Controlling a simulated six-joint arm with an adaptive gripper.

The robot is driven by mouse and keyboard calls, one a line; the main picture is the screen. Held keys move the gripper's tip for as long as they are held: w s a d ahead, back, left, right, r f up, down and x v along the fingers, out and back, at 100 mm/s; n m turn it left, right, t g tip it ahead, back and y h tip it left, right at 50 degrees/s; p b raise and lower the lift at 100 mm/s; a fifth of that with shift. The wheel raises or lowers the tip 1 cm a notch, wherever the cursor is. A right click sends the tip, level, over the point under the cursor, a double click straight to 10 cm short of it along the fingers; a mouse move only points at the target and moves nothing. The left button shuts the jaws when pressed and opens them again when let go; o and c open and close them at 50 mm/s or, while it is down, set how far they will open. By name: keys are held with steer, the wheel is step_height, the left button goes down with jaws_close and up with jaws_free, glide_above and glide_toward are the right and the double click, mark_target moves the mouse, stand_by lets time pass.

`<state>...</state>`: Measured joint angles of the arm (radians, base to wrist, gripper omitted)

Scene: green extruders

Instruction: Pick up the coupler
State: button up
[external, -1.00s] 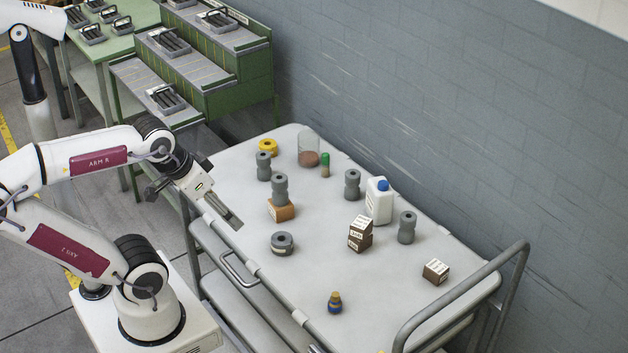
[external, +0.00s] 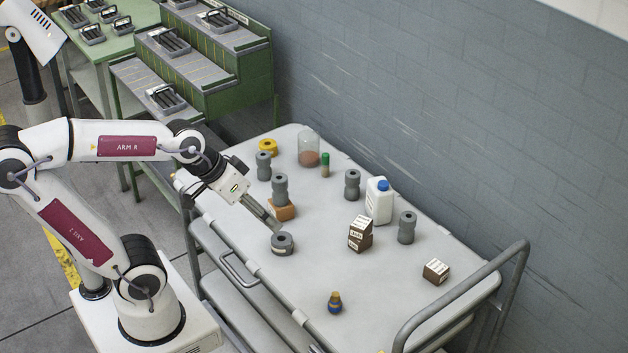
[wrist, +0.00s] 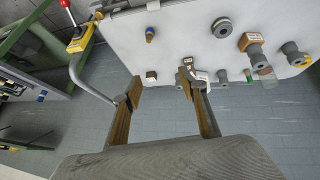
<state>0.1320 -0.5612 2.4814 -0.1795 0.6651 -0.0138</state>
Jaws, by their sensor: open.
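Several grey spool-shaped couplers stand on the cart top in the external view. One coupler (external: 280,186) stands on an orange-brown box (external: 284,210). Others are a back-left coupler (external: 264,167), a middle coupler (external: 352,184) and a right coupler (external: 407,228). The frames do not show which one the task means. My gripper (external: 272,219) is above the left part of the cart, tilted down, its tips by the box and a low grey ring (external: 282,243). In the wrist view my gripper (wrist: 158,85) has its fingers wide apart with nothing between them.
A white blue-capped bottle (external: 379,203), stacked brown boxes (external: 360,234), a single box (external: 436,271), a glass jar (external: 308,150) and a small blue-yellow piece (external: 335,302) stand on the cart. A rail (external: 462,295) bounds its right end.

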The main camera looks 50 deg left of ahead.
steer(key=n+h, duration=0.1)
steer(key=h, duration=0.1)
glide_above(333, 310)
steer(key=s, duration=0.4)
step_height(333, 310, down, 4)
steer(key=w+d+f+n+t, duration=0.1)
steer(key=w+d+f+n, duration=0.2)
steer(key=w+d+f, duration=0.35)
steer(key=s+f+t+y, duration=0.1)
steer(key=f+y, duration=0.1)
steer(key=f, duration=0.3)
steer(key=s+f+n+y, duration=0.1)
steer(key=f+y, duration=0.1)
steer(key=f, duration=0.3)
steer(key=s+f+n+t+y, duration=0.1)
steer(key=f+y, duration=0.1)
steer(key=f, duration=0.3)
steer(key=shift+s+d+f+t+y, duration=0.2)
steer(key=shift+s+d+t+y, duration=0.1)
steer(key=shift+s+d, duration=0.05)
steer(key=s+a+f+y, duration=0.1)
steer(key=s+a+f+t+y, duration=0.1)
steer(key=s+a+y, duration=0.1)
steer(key=shift+s+a+f+t, duration=0.1)
steer(key=shift+a+f+t, duration=0.05)
steer(key=shift+t, duration=0.15)
steer(key=shift+s+a+t+y, duration=0.4)
steer(key=shift+s+a, duration=0.1)
steer(key=shift+a, duration=0.05)
steer(key=shift+x, duration=1.3)
